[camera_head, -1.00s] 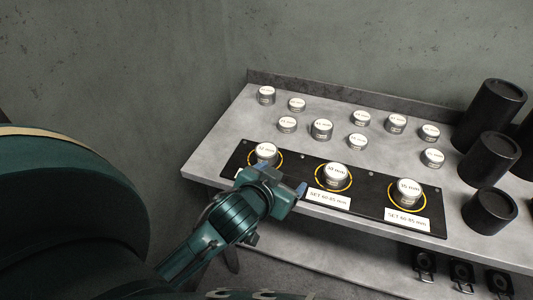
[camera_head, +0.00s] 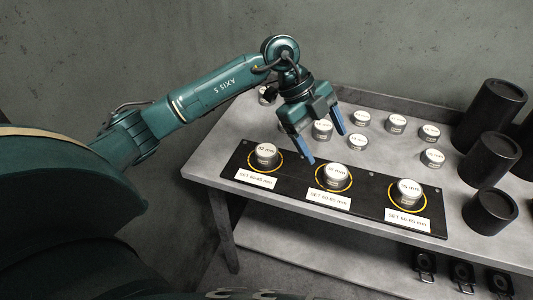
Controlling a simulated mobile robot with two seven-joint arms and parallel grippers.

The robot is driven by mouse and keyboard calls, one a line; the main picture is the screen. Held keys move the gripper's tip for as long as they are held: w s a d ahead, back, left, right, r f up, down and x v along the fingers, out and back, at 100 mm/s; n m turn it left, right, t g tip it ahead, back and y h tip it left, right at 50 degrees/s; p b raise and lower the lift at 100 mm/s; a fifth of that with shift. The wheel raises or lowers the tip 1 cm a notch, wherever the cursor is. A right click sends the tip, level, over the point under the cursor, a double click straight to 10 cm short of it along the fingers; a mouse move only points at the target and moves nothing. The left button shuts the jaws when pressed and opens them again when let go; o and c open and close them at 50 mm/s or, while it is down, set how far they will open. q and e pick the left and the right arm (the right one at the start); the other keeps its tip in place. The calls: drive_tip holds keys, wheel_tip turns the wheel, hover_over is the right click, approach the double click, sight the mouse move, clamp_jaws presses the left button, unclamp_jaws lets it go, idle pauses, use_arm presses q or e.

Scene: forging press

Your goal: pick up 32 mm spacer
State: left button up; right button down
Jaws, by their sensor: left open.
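Several short silvery spacers with white labelled tops stand on the grey shelf. The labels are too small to tell surely which one is the 32 mm spacer. My left gripper (camera_head: 326,146) is open, its two blue fingers pointing down over the shelf. One loose spacer (camera_head: 322,130) shows between the fingers; I cannot tell how far below them it is. Three more stand in yellow rings on the black board: a left one (camera_head: 266,155), a middle one (camera_head: 335,176) and a right one (camera_head: 408,191). The arm hides part of the back row. My right gripper is not in view.
The black board (camera_head: 376,208) lies along the shelf's front edge with white set labels. Black cylinders (camera_head: 490,211) stand at the right. A low upstand (camera_head: 395,103) and a wall close off the back. Dark clamp-like items (camera_head: 424,262) sit below.

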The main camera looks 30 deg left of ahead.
use_arm(q)
drive_tip(key=a+r+n+g+y, duration=0.1)
drive_tip(key=a+n+y, duration=0.15)
drive_tip(key=a, duration=0.45)
drive_tip(key=a+r+n+y, duration=0.2)
drive_tip(key=a+y, duration=0.2)
drive_tip(key=a, duration=0.3)
hover_over(266, 150)
wheel_tip(266, 150, down, 7)
drive_tip(key=shift+w+a+f+p, duration=0.1)
drive_tip(key=shift+w+p, duration=0.05)
drive_tip(key=shift+p, duration=0.2)
drive_tip(key=shift+f+p, duration=0.55)
drive_tip(key=shift+f, duration=2.5)
drive_tip(key=shift+c, duration=0.2)
drive_tip(key=c, duration=1.5)
drive_tip(key=shift+r, duration=0.1)
drive_tip(key=shift+c, duration=0.3)
